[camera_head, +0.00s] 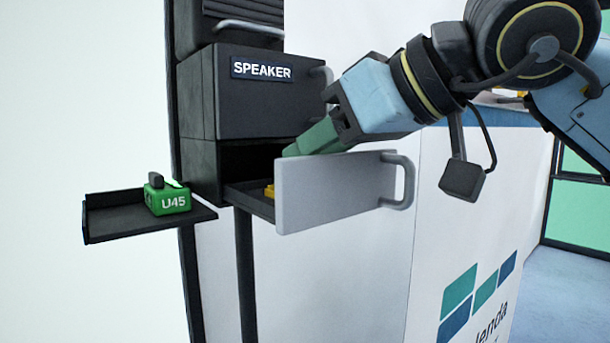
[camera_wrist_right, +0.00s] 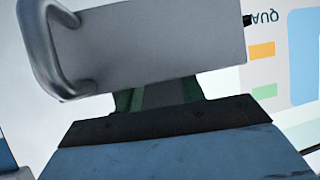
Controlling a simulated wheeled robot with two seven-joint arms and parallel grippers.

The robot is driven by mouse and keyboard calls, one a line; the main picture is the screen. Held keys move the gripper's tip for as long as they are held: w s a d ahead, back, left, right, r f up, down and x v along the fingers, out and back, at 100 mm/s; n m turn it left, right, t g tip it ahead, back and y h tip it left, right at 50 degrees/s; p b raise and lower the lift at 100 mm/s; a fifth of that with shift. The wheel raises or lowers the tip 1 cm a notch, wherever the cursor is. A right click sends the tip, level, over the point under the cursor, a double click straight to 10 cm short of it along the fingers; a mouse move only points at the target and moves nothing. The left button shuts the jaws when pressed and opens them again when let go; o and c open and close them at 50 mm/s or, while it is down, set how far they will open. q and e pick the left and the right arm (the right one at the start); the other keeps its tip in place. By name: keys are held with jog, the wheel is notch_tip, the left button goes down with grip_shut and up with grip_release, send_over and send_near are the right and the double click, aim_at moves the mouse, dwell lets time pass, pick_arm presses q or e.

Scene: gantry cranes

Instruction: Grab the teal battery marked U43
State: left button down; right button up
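No battery marked U43 can be read in either view. A green battery marked U45 (camera_head: 168,199) with a dark handle sits on a small black shelf (camera_head: 120,222) at the left of the head view. My right gripper (camera_head: 297,148) slants down into an open drawer with a light grey front (camera_head: 335,190), below the SPEAKER drawer (camera_head: 270,90). Its tips are hidden behind the drawer front in the wrist view, so its grip is unclear. A small yellow thing (camera_head: 269,191) shows inside the drawer, mostly hidden by the front. My left gripper is out of view.
The drawer's grey handle (camera_head: 402,180) sticks out to the right, and it also shows in the wrist view (camera_wrist_right: 50,55). The SPEAKER drawer is shut just above the open one. A white panel with a logo (camera_head: 475,295) stands behind and to the right.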

jog(key=shift+w+a+f, duration=0.3)
jog(key=shift+w+a, duration=0.1)
jog(key=shift+a, duration=0.05)
jog(key=shift+s, duration=0.1)
grip_shut()
jog(key=shift+r, duration=0.1)
